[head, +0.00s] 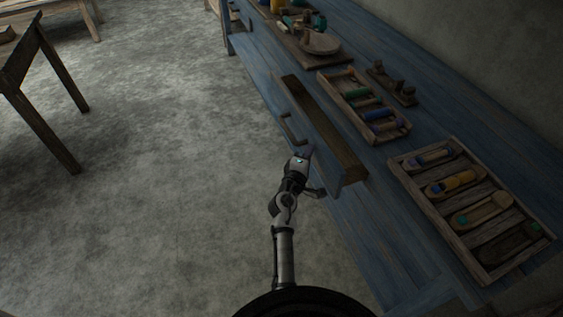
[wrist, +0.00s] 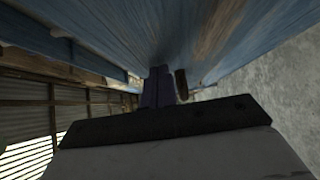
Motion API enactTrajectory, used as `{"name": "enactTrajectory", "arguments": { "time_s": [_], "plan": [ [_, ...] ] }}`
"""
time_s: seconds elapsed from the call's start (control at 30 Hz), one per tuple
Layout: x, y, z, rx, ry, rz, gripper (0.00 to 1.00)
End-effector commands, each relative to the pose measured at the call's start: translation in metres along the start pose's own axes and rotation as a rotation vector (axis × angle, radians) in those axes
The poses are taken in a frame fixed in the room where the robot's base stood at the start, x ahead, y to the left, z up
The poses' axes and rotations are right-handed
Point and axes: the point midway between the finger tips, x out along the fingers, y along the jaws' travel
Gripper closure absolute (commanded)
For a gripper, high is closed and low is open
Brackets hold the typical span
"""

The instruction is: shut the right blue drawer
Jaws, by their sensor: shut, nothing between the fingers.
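The right blue drawer (head: 318,149) stands pulled out from the long blue bench, with its brown inside showing from above. Its dark bar handle (head: 288,130) is on the front face, toward the floor side. My gripper (head: 308,152) is at the drawer's front, near the end closer to me, past the handle. Whether it touches the front cannot be told. In the wrist view, the shut fingers (wrist: 158,88) point along a worn blue wooden surface (wrist: 150,35). A brown piece, perhaps the handle (wrist: 181,86), is just right of them.
On the bench top (head: 385,185) lie a tray of coloured spools (head: 401,134) and a tray of shuttles (head: 432,209). A round wooden board (head: 318,43) is farther back. A dark wooden table (head: 22,62) stands at left. The grey floor (head: 170,150) between is clear.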

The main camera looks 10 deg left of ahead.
Motion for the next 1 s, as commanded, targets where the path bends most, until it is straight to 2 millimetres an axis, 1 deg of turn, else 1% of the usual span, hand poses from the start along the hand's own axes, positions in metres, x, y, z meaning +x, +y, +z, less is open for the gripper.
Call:
{"name": "enactTrajectory", "arguments": {
  "time_s": [0.03, 0.13, 0.3, 0.4, 0.6, 1.0],
  "plan": [
    [0.012, 0.002, 0.013, 0.001, -0.007, 0.0, 1.0],
    [0.032, 0.002, 0.033, 0.002, -0.007, 0.0, 1.0],
    [0.056, 0.002, 0.056, 0.001, -0.003, 0.0, 1.0],
    [0.066, 0.002, 0.066, -0.001, -0.002, 0.0, 1.0],
    [0.075, 0.001, 0.075, -0.001, 0.0, 0.0, 1.0],
    [0.078, 0.001, 0.08, 0.0, -0.008, 0.0, 1.0]
  ]
}}
